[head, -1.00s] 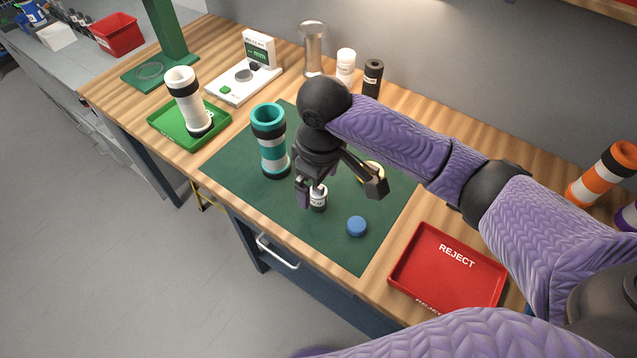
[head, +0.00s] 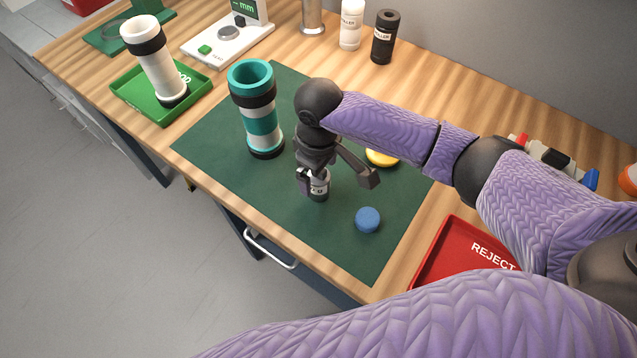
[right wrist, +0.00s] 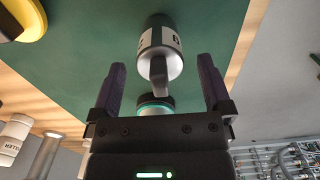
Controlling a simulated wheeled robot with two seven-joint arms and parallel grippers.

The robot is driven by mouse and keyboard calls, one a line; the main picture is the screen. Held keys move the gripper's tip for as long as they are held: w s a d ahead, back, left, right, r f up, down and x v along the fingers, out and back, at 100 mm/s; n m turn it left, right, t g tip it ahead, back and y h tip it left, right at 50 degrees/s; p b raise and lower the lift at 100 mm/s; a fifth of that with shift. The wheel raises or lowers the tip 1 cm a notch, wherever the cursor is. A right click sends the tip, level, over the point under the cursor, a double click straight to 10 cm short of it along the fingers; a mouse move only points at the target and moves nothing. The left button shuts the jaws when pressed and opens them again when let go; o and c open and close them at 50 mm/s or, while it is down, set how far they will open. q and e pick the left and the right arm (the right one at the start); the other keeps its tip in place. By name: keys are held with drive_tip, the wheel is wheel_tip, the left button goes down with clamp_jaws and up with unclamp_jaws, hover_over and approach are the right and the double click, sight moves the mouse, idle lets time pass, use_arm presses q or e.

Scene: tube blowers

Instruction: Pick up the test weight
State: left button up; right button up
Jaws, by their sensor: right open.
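The test weight (head: 319,188) is a small grey cylinder with a white label, standing on the green mat (head: 215,160). My right gripper (head: 337,182) is open above it, fingers pointing down, and partly hides its top. In the right wrist view the weight (right wrist: 160,42) shows its label and a narrower grey stem. It lies just ahead of the open fingertips (right wrist: 162,68), roughly midway between them, with a gap on each side. My left gripper is not in view.
A teal-and-white tube (head: 256,110) stands left of my right gripper. A blue cap (head: 368,220) and a yellow disc (head: 382,157) lie close by. A green tray (head: 130,97) holds a white tube (head: 157,66). A red reject tray (head: 455,250) is at the right.

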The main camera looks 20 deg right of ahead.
drive_tip(key=shift+f, duration=0.65)
drive_tip(key=shift+r, duration=0.1)
clamp_jaws()
